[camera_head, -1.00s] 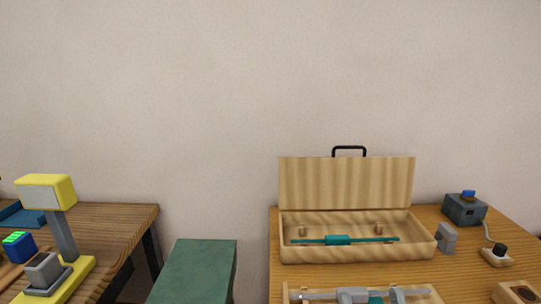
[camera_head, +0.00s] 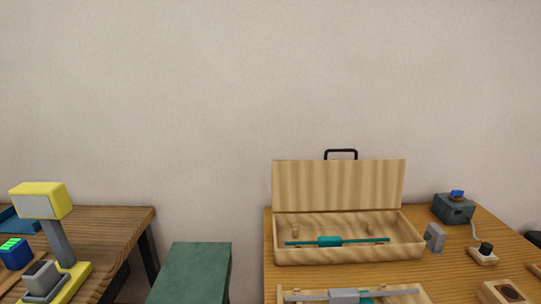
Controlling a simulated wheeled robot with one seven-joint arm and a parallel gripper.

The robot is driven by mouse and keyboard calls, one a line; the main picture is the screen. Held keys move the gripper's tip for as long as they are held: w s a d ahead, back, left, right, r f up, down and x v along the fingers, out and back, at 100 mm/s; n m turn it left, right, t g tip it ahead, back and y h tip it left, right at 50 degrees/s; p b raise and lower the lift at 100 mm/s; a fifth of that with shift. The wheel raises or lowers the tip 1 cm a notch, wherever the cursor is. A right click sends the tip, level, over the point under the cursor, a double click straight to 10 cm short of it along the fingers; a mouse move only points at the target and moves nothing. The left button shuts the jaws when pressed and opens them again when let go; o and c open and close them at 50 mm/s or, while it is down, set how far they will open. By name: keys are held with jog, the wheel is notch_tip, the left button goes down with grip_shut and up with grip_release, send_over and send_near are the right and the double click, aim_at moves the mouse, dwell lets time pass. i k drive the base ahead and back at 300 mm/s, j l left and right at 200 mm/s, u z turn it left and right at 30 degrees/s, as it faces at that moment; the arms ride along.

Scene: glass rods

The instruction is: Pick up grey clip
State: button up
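A small grey block (camera_head: 434,237), which looks like a clip, stands on the right-hand wooden table just right of the open wooden case. A second grey block (camera_head: 343,296) sits on a thin grey bar (camera_head: 395,292) at the bottom edge of the view, partly cut off. I cannot tell which of the two is the grey clip. My gripper is not in view.
The open case (camera_head: 350,254) holds a teal rod (camera_head: 362,241) with a teal block (camera_head: 330,241). A grey box device (camera_head: 452,209) and a black knob (camera_head: 486,249) stand to the right. A green box (camera_head: 190,272) fills the gap left of the table.

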aim_at(433, 229)
jog(key=i+l, duration=0.95)
jog(key=i, duration=0.05)
